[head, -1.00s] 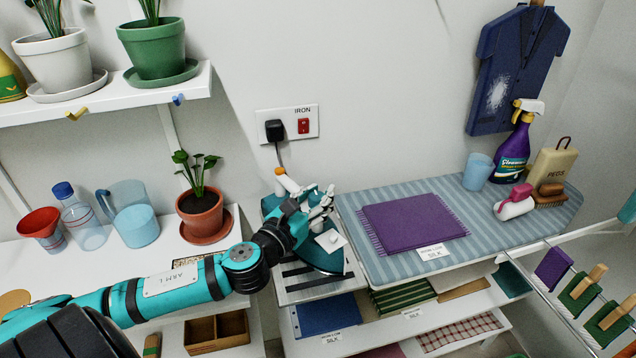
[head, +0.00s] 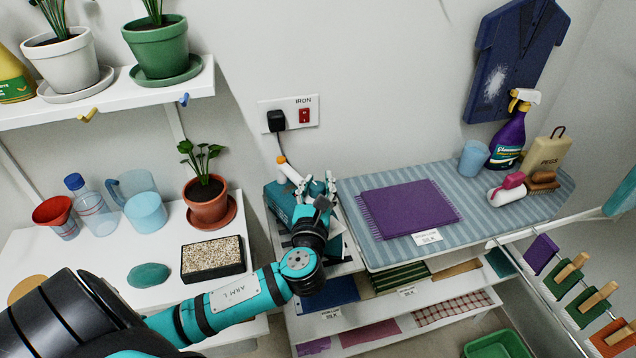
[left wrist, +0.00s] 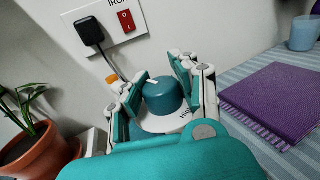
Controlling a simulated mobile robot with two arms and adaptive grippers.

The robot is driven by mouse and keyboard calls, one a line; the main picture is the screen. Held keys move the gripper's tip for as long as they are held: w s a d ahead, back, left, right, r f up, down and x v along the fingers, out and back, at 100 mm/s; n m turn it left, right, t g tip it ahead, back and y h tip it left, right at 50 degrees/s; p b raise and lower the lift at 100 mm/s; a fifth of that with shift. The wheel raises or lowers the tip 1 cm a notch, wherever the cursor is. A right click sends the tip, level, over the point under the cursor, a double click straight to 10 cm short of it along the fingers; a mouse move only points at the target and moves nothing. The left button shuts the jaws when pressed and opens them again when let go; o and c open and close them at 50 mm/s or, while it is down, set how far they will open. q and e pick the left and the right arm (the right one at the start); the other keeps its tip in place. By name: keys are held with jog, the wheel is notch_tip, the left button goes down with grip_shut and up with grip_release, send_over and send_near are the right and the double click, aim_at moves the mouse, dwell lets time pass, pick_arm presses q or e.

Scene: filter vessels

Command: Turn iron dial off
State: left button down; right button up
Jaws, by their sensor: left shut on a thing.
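The teal iron (head: 280,200) stands on its rest at the left end of the ironing board, largely hidden by my left arm in the head view. My left gripper (head: 318,192) is over it. In the left wrist view, the round teal dial (left wrist: 163,97) with a white mark on top sits between the two fingers of the left gripper (left wrist: 160,92), which is shut on it. A white disc with partly hidden lettering (left wrist: 172,122) lies under the dial. My right gripper is not in view.
A wall plate labelled IRON holds a black plug (head: 276,121) and a red switch (head: 304,115). A purple cloth (head: 407,207) lies on the striped board (head: 470,185). A potted plant (head: 206,203) and a seed tray (head: 212,260) stand close to my left arm.

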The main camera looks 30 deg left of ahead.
pick_arm(q)
jog(key=shift+f, duration=0.2)
jog(key=c, duration=1.3)
grip_release()
jog(key=shift+s+d, duration=0.1)
jog(key=o, duration=0.4)
jog(key=shift+r, duration=0.15)
jog(key=shift+o, duration=0.2)
jog(key=v, duration=1.2)
